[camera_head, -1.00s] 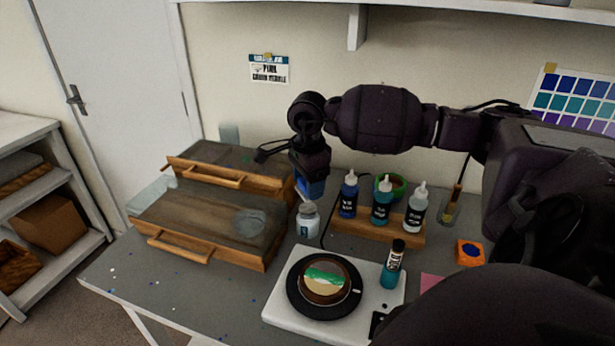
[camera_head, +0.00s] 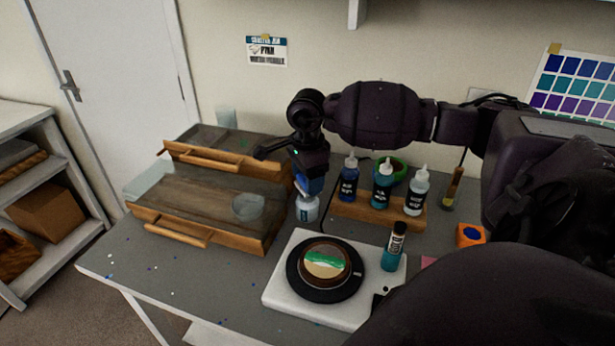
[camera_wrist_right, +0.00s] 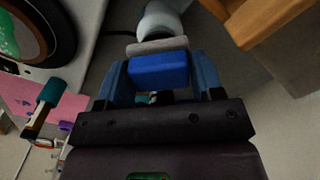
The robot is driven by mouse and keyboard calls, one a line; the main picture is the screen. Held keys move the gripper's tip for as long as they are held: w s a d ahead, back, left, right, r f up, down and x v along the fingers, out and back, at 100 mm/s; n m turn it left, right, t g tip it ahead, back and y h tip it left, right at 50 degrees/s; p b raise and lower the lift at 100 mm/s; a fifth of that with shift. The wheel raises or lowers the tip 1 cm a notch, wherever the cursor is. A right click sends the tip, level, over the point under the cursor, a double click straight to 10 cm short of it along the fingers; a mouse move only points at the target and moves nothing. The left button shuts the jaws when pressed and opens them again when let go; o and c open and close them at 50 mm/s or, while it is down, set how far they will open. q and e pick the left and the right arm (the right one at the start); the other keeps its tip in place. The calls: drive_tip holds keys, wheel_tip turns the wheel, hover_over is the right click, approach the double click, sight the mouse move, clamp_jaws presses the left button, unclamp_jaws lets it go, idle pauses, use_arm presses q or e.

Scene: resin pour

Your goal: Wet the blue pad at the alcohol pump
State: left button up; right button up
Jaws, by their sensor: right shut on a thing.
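My right gripper (camera_head: 310,183) is shut on the blue pad, directly above the alcohol pump bottle (camera_head: 307,210) on the grey table. In the right wrist view the blue pad (camera_wrist_right: 160,71), a block with a grey layer on its far side, sits between the two fingers of the gripper (camera_wrist_right: 161,78). The white pump bottle (camera_wrist_right: 160,19) shows just beyond the grey layer. The gripper hides the bottle's top in the head view, and I cannot tell whether the pad touches it. My left gripper is not in view.
Wooden-handled trays (camera_head: 160,211) stand left of the bottle. To the right, a wooden rack (camera_head: 372,216) holds several dropper bottles. In front, a white board (camera_head: 285,296) carries a black turntable with a round piece, and a teal bottle (camera_head: 393,250) stands at its right.

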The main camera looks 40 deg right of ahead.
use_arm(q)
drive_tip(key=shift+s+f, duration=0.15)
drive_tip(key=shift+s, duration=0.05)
use_arm(e)
drive_tip(key=shift+f, duration=0.15)
use_arm(q)
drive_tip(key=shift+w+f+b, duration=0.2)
drive_tip(key=shift+b, duration=0.15)
use_arm(e)
drive_tip(key=shift+f, duration=0.35)
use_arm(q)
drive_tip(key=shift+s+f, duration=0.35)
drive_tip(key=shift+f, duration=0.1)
use_arm(e)
drive_tip(key=shift+f, duration=0.35)
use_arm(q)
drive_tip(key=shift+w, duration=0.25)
use_arm(e)
drive_tip(key=shift+f, duration=0.1)
idle(0.4)
use_arm(q)
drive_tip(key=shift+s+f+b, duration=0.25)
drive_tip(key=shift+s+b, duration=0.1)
drive_tip(key=shift+b, duration=0.05)
idle(0.3)
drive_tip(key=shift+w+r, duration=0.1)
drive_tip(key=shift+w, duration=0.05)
idle(0.4)
